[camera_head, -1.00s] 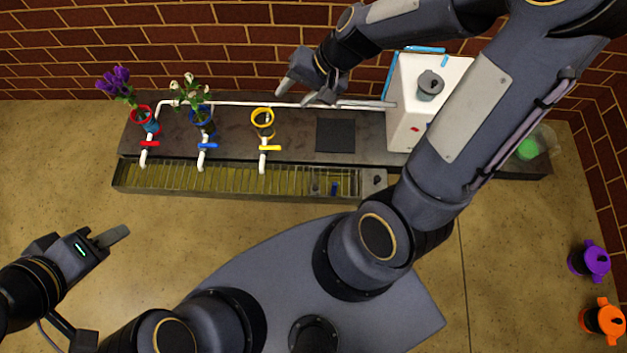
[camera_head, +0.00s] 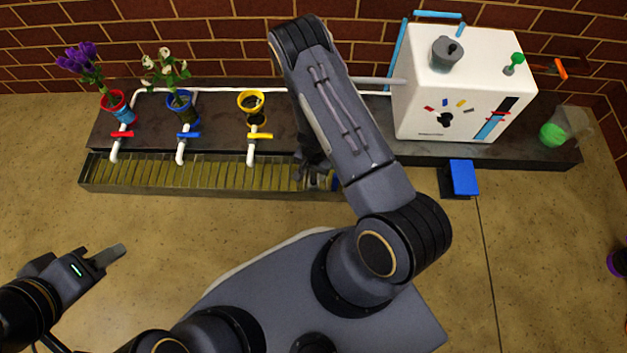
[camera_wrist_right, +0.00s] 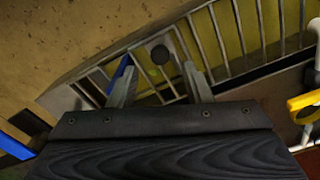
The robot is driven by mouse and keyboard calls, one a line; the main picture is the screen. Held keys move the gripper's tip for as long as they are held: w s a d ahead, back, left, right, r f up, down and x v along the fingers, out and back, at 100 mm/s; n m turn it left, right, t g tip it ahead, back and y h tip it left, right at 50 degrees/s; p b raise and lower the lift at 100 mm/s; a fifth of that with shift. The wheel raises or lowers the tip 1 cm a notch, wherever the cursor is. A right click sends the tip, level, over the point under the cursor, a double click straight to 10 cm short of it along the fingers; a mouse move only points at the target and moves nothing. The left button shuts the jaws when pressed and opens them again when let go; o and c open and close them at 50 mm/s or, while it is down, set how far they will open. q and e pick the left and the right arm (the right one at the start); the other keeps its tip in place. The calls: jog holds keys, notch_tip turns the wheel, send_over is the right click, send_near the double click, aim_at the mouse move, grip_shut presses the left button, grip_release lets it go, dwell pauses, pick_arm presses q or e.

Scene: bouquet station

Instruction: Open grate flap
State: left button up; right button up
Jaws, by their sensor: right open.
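The grate (camera_head: 170,174) is a long barred cover over the yellow-floored trough along the counter's front. Its right end, where a small framed section with a blue piece (camera_head: 335,180) lies, is mostly hidden behind my right arm in the head view. My right gripper (camera_head: 313,178) is low over that end, partly hidden. My left gripper (camera_head: 112,256) hangs over the floor at left, away from the grate.
Red (camera_head: 122,134), blue (camera_head: 188,135) and yellow (camera_head: 258,136) taps stand over the grate. Flowers stand in the red and blue pots, and a yellow pot (camera_head: 250,104) is behind. A white machine (camera_head: 460,90) stands at right, with a blue-topped block (camera_head: 464,177) in front.

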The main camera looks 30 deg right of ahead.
aim_at(313, 180)
notch_tip(313, 180, down, 5)
jog(key=shift+r+b, duration=0.15)
jog(key=shift+b, duration=0.65)
jog(key=shift+c, duration=0.4)
grip_shut()
